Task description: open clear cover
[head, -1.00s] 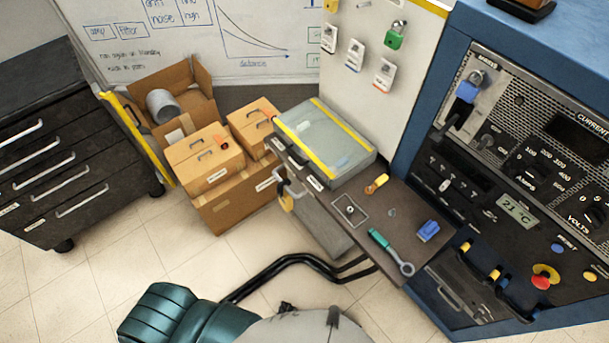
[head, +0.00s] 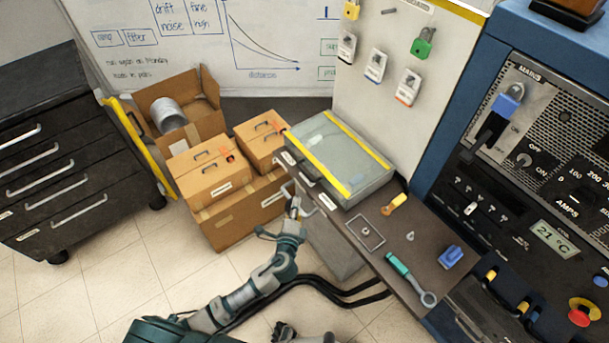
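The clear cover (head: 335,150) is the see-through lid of a grey case with yellow strips along its edges. It lies shut on the case, at the back of the narrow dark bench. A dark handle and a white label show on the case's front side. My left gripper (head: 293,207) is in front of the case's front side, near the bench edge and a metal handle, apart from the cover. Its fingers are too small to tell open from shut. My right gripper is not clearly in view; a dark piece of my own body shows at the bottom edge.
On the bench lie a yellow-handled tool (head: 394,204), a green-handled wrench (head: 408,277), and a blue block (head: 451,257). Cardboard boxes (head: 209,181) stand left of the bench. The blue control cabinet (head: 447,143) bounds the right; black cables cross the floor.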

